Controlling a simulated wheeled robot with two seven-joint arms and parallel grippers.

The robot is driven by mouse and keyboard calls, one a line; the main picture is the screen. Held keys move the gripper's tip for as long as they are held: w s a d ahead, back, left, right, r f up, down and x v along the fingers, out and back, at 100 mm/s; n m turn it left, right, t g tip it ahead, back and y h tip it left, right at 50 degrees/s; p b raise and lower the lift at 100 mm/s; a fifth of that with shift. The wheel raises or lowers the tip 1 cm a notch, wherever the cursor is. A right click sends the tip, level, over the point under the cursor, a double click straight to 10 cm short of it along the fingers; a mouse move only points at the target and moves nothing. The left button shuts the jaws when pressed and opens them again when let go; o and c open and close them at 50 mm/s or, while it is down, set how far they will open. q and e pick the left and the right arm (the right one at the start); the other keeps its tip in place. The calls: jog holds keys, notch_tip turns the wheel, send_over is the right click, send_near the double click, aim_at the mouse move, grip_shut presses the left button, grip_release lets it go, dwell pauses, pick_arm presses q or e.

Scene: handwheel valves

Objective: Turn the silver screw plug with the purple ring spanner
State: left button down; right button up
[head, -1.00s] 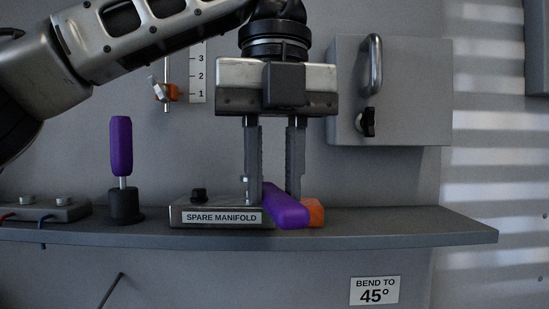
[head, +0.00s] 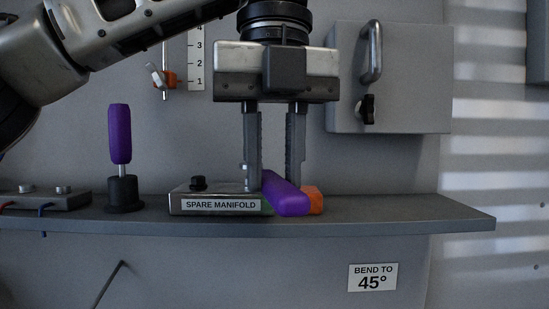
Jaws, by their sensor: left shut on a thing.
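I cannot pick out the silver screw plug for certain; silver round heads (head: 63,189) show on a grey block at the far left of the shelf. My right gripper is not in view.
The shelf (head: 400,212) is bare to the right. Beside the spanner are the spare manifold (head: 220,206) and an orange piece (head: 314,200). A purple-handled tool (head: 120,135) stands upright in a black holder. A grey box (head: 395,80) with a handle hangs on the wall.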

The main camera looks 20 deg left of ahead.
pick_arm(q)
jog(key=shift+f+b, duration=1.05)
jog(key=shift+f, duration=0.15)
jog(key=c, duration=1.8)
grip_release()
grip_shut()
jog(key=shift+r+t, duration=0.25)
jog(key=shift+t, duration=0.05)
jog(key=shift+r+p, duration=0.15)
jog(key=shift+p, duration=0.2)
jog(key=shift+r+p, duration=0.35)
jog(key=shift+p, duration=0.05)
